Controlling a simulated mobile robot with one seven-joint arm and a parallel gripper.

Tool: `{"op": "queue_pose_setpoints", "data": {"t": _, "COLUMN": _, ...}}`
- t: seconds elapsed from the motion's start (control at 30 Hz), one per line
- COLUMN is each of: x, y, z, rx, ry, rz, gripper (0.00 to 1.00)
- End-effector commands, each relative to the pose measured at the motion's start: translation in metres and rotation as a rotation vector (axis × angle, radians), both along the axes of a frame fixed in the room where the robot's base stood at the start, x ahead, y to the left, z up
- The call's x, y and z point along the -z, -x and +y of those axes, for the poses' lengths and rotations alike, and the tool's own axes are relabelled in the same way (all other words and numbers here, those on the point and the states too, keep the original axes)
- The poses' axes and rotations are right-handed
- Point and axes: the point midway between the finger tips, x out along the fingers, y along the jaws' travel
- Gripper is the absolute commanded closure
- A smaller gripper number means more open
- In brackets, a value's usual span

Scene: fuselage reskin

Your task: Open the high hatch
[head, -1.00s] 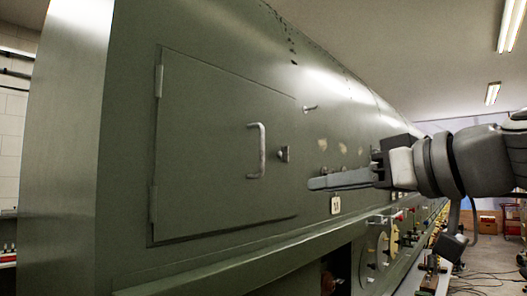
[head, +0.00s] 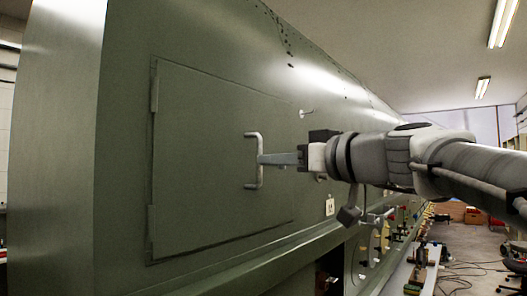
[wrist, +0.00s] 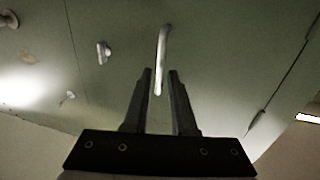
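The high hatch (head: 205,165) is a flat green panel in the fuselage side, hinged on its left edge and flush with the skin around it. Its pale metal bar handle (head: 253,160) stands upright near the hatch's right side. My gripper (head: 262,159) is at the handle in the head view. In the wrist view my gripper (wrist: 160,74) has its two fingers apart, with the lower end of the handle (wrist: 162,60) showing between the fingertips. Neither finger visibly presses on the handle. A small latch knob (wrist: 103,52) shows left of the handle in the wrist view.
The green fuselage (head: 120,100) runs back to the right. Cables and equipment lie on the floor at right.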

Motion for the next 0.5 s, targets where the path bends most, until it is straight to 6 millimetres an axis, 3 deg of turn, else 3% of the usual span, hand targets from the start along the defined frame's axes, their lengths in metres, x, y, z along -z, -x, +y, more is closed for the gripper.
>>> {"op": "queue_pose_setpoints", "data": {"t": 0.2, "x": -0.002, "y": -0.027, "z": 0.024, "rx": -0.002, "ry": -0.001, "rz": 0.002, "gripper": 0.75}}
{"op": "queue_pose_setpoints", "data": {"t": 0.5, "x": 0.000, "y": -0.037, "z": 0.033, "rx": 0.000, "ry": 0.000, "rz": 0.000, "gripper": 0.75}}
